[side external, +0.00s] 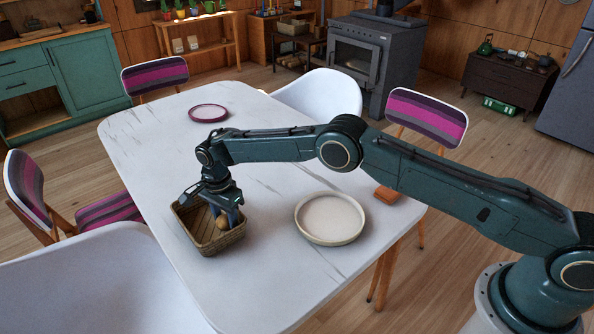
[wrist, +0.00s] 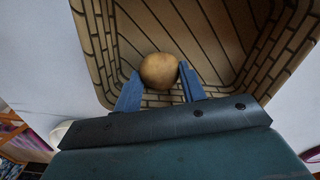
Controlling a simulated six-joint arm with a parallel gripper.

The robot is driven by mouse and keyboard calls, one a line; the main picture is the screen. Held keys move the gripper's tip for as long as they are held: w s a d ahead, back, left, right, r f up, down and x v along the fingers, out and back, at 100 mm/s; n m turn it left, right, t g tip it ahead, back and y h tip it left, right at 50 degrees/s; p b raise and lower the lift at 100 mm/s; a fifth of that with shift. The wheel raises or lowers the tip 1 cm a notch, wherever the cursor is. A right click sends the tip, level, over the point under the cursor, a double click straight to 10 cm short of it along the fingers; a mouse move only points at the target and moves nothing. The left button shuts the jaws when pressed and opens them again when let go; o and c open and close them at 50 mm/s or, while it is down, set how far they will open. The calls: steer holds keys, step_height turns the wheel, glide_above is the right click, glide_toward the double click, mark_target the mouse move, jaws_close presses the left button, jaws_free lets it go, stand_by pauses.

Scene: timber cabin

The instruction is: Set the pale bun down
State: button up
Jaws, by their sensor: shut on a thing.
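The pale bun (wrist: 159,71) is round and light brown. It sits between the two blue fingers of my gripper (wrist: 158,88), which is shut on it. In the side external view the bun (side external: 222,221) shows below the fingers of my gripper (side external: 229,217), inside the wicker basket (side external: 210,246). The basket's slatted floor and woven walls (wrist: 95,50) surround the bun in the wrist view. I cannot tell whether the bun touches the basket floor.
The basket stands on a white marbled table (side external: 265,275). A cream round plate (side external: 330,219) lies right of the basket. A pink-rimmed plate (side external: 208,113) is at the far end. An orange-brown block (side external: 386,194) lies near the right edge. The table's middle is clear.

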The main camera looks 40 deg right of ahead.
mark_target(225, 216)
steer(key=shift+f, duration=0.15)
steer(key=o, duration=0.9)
steer(key=shift+o, duration=0.2)
step_height(225, 216, up, 12)
stand_by(0.4)
stand_by(0.5)
